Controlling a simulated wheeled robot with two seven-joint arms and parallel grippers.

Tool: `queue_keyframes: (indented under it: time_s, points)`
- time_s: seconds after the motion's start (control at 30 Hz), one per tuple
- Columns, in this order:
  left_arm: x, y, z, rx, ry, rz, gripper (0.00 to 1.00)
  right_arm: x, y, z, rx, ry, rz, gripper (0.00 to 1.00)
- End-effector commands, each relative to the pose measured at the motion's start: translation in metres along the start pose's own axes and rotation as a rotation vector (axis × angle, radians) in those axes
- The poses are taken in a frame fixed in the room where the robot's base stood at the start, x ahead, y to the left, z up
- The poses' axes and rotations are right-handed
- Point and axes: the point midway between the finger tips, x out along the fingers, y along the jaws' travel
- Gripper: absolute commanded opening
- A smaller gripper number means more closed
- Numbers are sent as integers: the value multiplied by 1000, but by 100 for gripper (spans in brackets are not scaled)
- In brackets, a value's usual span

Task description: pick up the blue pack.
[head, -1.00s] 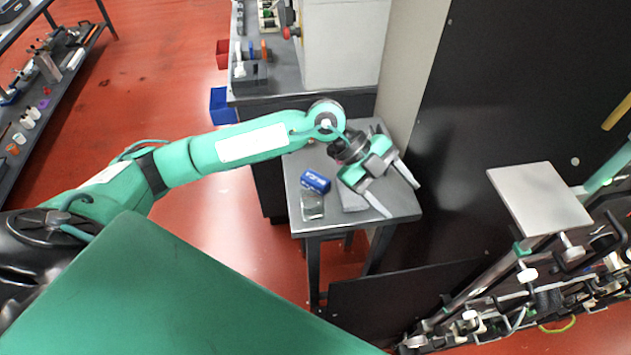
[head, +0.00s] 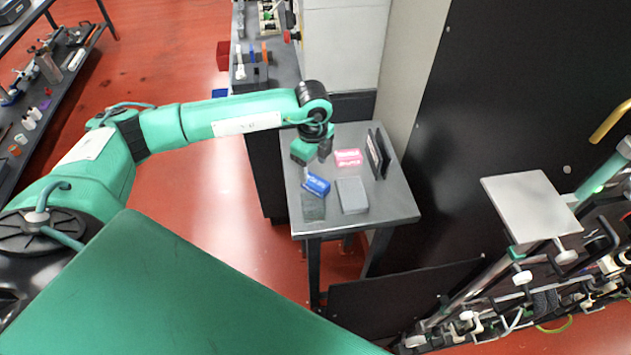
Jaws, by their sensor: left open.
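The blue pack (head: 317,184) lies on the small grey table (head: 394,207), towards its left side. It is a small blue block with pale lettering. My left gripper (head: 307,170) hangs over the table's left part, pointing down, just behind and above the pack. Its jaws are open; the fingers are mostly hidden under the gripper body, and I cannot tell whether they touch the pack. My right gripper is not in view.
Around the pack lie a grey block (head: 352,195), a dark flat piece (head: 313,207), and red-pink packs (head: 348,157). Dark upright plates (head: 378,153) stand at the table's right. A tall black panel (head: 500,100) closes off the right side.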

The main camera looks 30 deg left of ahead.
Motion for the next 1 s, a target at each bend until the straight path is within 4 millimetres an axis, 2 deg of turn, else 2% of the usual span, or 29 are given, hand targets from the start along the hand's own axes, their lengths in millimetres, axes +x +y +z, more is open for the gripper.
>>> queue_keyframes:
  time_s: [0.1,0.23,0.37,0.5,0.63,0.9,0.93,1.0]
  points:
    - [14,0,-1,0,1,1,62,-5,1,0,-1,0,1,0]
    - [21,0,-1,2,1,0,62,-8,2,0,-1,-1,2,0]
    - [31,-2,-3,2,1,2,62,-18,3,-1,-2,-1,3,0]
    - [50,-5,-5,2,1,2,62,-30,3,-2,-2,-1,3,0]
    - [67,-4,-5,1,2,1,62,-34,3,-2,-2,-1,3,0]
    - [73,-5,-5,2,2,0,62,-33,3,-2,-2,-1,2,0]
    - [73,-5,-5,2,2,0,60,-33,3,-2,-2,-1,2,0]
    - [72,-5,-5,2,2,0,46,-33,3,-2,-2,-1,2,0]
